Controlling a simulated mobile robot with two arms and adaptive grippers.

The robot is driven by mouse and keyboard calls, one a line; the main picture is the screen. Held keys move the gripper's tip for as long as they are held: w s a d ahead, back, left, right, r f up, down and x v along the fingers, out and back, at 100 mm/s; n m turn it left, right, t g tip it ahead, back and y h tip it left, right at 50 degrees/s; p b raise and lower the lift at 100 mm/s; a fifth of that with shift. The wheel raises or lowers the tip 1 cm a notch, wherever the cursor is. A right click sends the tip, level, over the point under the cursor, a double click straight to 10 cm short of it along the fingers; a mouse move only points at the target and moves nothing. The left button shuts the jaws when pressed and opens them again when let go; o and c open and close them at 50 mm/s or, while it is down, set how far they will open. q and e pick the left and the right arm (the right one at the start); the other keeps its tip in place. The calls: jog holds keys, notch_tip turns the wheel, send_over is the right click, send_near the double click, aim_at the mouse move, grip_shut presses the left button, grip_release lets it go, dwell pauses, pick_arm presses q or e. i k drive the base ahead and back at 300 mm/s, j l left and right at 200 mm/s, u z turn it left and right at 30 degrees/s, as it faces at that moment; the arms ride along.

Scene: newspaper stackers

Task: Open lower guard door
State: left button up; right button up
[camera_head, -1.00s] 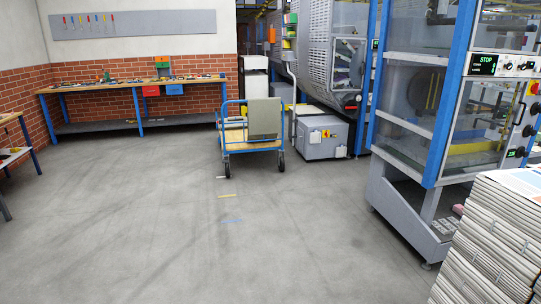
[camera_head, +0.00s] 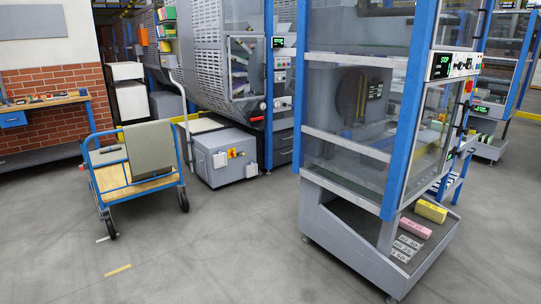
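The nearest newspaper stacker (camera_head: 395,110) stands right of centre, with blue posts and clear panels. On its right-hand face, a lower guard door (camera_head: 428,140) with a clear pane and grey frame sits below the control panel (camera_head: 455,65). The door looks shut. Small dark fittings show along its right edge; I cannot tell which is its handle. Neither of my grippers is in view.
A pink block (camera_head: 416,228) and a yellow block (camera_head: 431,211) lie on the stacker's low base. A blue cart (camera_head: 140,187) stands at left, beside a grey box (camera_head: 222,158). More machines stand behind. The front floor is clear.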

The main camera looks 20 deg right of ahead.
aim_at(401, 204)
jog(key=i+l+z, duration=0.25)
jog(key=i+z, duration=0.15)
jog(key=i+l+z, duration=0.15)
jog(key=i+z, duration=0.7)
jog(key=i+j+z, duration=0.2)
jog(key=i+z, duration=0.2)
jog(key=i+j+z, duration=0.3)
jog(key=z, duration=0.15)
jog(key=i, duration=0.1)
